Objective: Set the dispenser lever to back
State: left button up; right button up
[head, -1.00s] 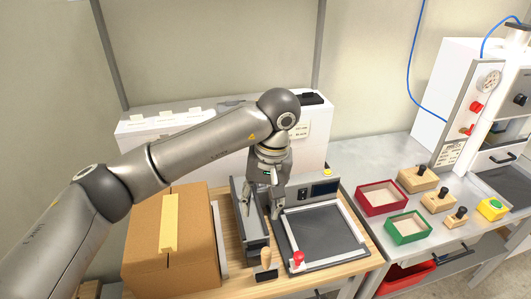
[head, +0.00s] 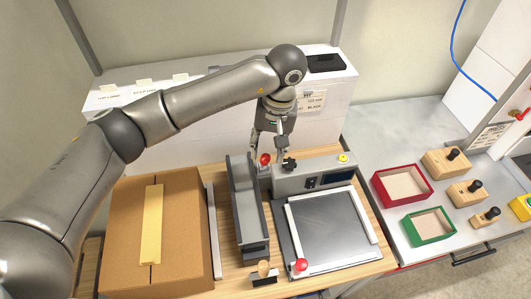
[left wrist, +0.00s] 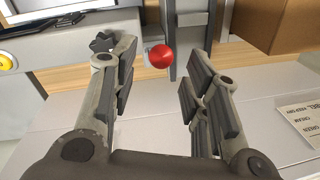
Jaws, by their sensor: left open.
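A lever with a red ball knob (head: 265,159) stands at the back end of the grey upright channel (head: 247,205), beside the grey control box (head: 315,173). I take this as the dispenser lever; its shaft is mostly hidden. My left gripper (head: 270,150) is open and empty, just behind and above the red knob. In the left wrist view the red knob (left wrist: 161,56) appears beyond the gap between the spread fingers (left wrist: 158,90), with no visible contact. My right gripper is not in view.
A taped cardboard box (head: 185,235) stands left of the channel. A dark framed plate (head: 327,230) with a second red knob (head: 301,265) lies right. A wooden handle (head: 264,268) is in front. A white carton (head: 335,95) stands behind. Red (head: 375,186) and green (head: 409,230) trays are farther right.

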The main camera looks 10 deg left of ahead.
aim_at(265, 159)
pick_arm(q)
jog(key=f, duration=0.1)
jog(key=f+p, duration=0.1)
jog(key=f, duration=0.3)
jog(key=shift+w+a+p, duration=0.2)
jog(key=shift+a+p, duration=0.15)
jog(key=shift+a, duration=0.05)
jog(key=shift+f, duration=0.35)
jog(key=shift+c, duration=0.5)
jog(key=c, duration=0.7)
grip_shut()
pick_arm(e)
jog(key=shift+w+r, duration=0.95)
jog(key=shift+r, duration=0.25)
